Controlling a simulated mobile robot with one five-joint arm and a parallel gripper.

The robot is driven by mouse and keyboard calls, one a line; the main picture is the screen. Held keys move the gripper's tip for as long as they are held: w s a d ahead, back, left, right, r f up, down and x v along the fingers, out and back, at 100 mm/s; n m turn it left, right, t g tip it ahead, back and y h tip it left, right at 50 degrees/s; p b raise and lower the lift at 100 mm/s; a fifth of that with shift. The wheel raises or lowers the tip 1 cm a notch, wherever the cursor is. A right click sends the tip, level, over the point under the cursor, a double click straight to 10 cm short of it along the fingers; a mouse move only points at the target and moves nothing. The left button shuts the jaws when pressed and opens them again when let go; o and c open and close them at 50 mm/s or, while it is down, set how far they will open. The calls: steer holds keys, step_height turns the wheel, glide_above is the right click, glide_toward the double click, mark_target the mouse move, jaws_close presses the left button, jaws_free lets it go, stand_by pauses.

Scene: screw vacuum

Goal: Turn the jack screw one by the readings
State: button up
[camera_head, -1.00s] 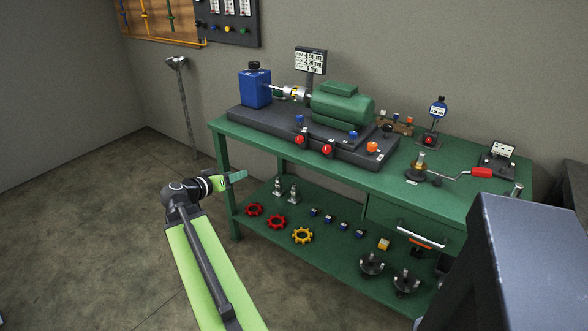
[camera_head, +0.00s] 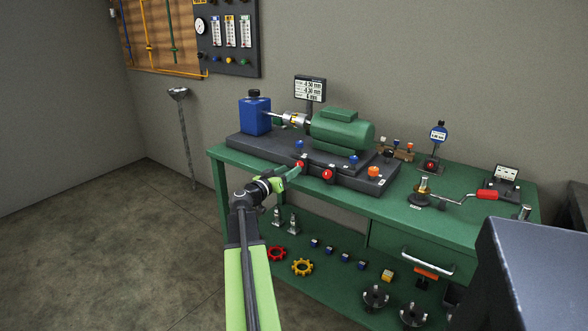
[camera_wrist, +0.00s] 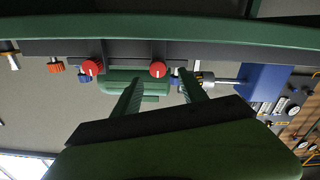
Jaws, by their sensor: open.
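Two red jack screw knobs stand along the front of the dark base plate (camera_head: 250,147): a left one (camera_head: 300,165) and a right one (camera_head: 327,175). I cannot tell from any label which is number one. My gripper (camera_head: 292,172) is open and empty, just in front of the left knob. In the wrist view, which is upside down, the same knob (camera_wrist: 158,69) shows between and beyond my fingertips (camera_wrist: 160,82). The right knob (camera_wrist: 93,67) is outside the fingers. I cannot tell whether the fingers touch the knob. A readout screen (camera_head: 310,89) shows several lines of small figures in mm.
A green motor (camera_head: 342,130) and blue box (camera_head: 255,116) sit on the base plate. An orange knob (camera_head: 373,172), a dial gauge (camera_head: 438,135) and a red-handled crank (camera_head: 487,194) are farther right on the green bench (camera_head: 450,228). Several parts lie on the lower shelf.

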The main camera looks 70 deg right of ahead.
mark_target(297, 164)
steer(key=x, duration=0.5)
steer(key=shift+w+a, duration=0.1)
jaws_close()
steer(key=shift+a+f, duration=0.1)
steer(key=shift+a, duration=0.2)
steer(key=shift+d, duration=0.15)
steer(key=shift+d+r+n, duration=0.15)
steer(key=shift+r+n, duration=0.05)
steer(key=shift+n, duration=0.1)
